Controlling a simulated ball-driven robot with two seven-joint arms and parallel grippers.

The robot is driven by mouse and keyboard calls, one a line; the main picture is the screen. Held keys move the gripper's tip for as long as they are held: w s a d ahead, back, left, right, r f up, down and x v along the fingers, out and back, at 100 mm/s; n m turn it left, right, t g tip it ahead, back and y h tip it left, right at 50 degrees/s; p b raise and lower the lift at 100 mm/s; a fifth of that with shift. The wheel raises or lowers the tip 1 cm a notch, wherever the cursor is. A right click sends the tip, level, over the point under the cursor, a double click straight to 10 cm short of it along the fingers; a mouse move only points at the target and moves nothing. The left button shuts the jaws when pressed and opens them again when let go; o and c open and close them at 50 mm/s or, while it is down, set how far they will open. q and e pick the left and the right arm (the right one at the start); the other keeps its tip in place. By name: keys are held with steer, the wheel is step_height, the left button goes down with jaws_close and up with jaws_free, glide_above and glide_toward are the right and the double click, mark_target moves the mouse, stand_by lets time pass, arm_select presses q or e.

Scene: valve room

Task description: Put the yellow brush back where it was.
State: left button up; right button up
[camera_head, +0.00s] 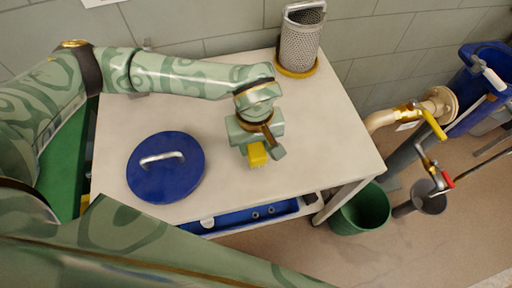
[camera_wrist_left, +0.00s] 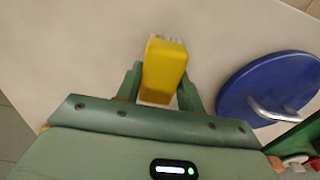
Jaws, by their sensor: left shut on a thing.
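The yellow brush (camera_head: 257,153) is held in my left gripper (camera_head: 259,151) above the white table, right of its middle. In the left wrist view the brush (camera_wrist_left: 164,70) is a yellow block with pale bristles at its far end. The left gripper's green fingers (camera_wrist_left: 162,88) are shut on its two sides. I cannot tell how far the brush is above the table. My right gripper is not in view; an arm of mine crosses the lower left of the head view.
The white table (camera_head: 330,130) has free room around the brush. A blue lid (camera_head: 185,185) with a metal handle lies on its left part. A perforated metal cylinder (camera_head: 300,45) stands on a yellow base at the back. A green bucket (camera_head: 362,212) and pipes stand at the right.

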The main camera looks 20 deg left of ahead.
mark_target(255, 145)
arm_select(q)
step_height(255, 145, down, 2)
steer(key=shift+f+b, duration=0.2)
steer(key=shift+b, duration=0.1)
steer(key=shift+c, duration=0.5)
steer(key=shift+r, duration=0.1)
steer(key=o, duration=1)
steer(key=shift+o, duration=0.2)
step_height(255, 145, up, 12)
steer(key=p, duration=0.4)
